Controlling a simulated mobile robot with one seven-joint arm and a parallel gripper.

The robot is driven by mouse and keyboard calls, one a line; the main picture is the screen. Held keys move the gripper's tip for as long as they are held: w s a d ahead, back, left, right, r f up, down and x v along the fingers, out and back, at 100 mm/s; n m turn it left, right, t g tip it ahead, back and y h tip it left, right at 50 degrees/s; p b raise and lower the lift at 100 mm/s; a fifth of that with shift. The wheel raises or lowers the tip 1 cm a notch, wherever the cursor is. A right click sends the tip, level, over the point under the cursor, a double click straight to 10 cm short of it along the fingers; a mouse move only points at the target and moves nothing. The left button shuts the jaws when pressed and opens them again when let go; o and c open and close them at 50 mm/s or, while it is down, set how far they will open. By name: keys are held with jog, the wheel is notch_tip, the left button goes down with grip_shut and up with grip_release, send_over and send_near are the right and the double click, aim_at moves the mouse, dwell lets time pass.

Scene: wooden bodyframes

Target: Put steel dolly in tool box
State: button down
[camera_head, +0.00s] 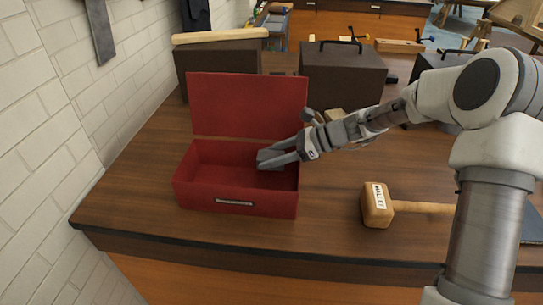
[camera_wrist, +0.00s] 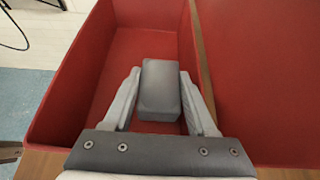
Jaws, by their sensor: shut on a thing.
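The red tool box (camera_head: 235,208) stands on the wooden bench with its lid raised at the back. Its red inside also shows in the wrist view (camera_wrist: 110,70). My gripper (camera_head: 275,157) reaches in from the right, over the right part of the open box. It is shut on the grey steel dolly (camera_wrist: 160,88), a rounded block between the two fingers. The dolly is within the box's outline in both views. I cannot tell whether it touches the box floor.
A wooden mallet (camera_head: 378,205) lies on the bench right of the box. Dark cases (camera_head: 342,75) stand behind the box, one with a wooden bar (camera_head: 220,35) on top. A white brick wall (camera_head: 50,100) is at the left. The bench front left of the mallet is clear.

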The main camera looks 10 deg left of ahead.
jog(key=shift+f, duration=0.5)
jog(key=shift+c, duration=2.4)
grip_release()
jog(key=shift+r, duration=0.25)
jog(key=p+v, duration=0.1)
jog(key=v, duration=1.1)
jog(key=shift+r, duration=0.3)
